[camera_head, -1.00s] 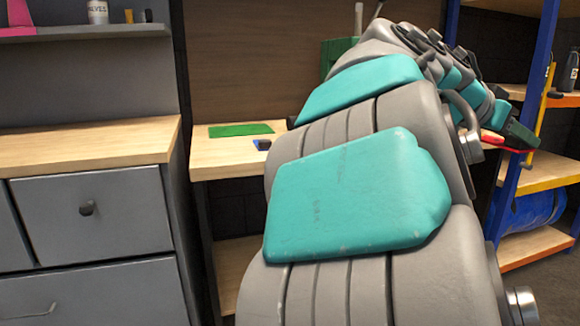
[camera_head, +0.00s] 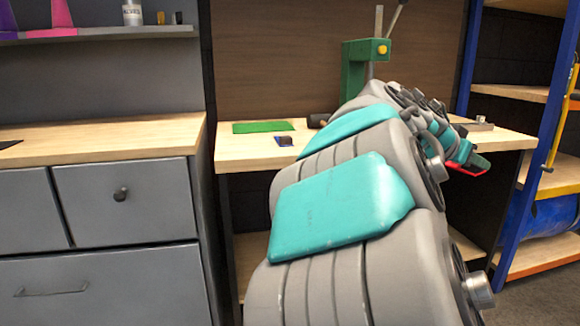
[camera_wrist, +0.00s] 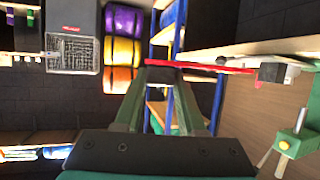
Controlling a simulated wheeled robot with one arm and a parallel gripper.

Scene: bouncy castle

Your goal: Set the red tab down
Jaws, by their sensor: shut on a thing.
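The red tab (camera_wrist: 215,67) is a thin, flat red strip held crosswise at the fingertips of my gripper (camera_wrist: 163,72) in the wrist view. My gripper is shut on it, and the tab sticks out to the right past the fingers. In the head view my gripper (camera_head: 470,163) is at the right end of the wooden workbench (camera_head: 235,155), with the red tab (camera_head: 464,171) as a red sliver at its lower side. The tab looks clear of the bench; its exact height is unclear. My arm hides the bench's middle.
A blue-post shelving rack (camera_head: 562,100) is to the right. A grey drawer cabinet (camera_head: 125,195) stands left.

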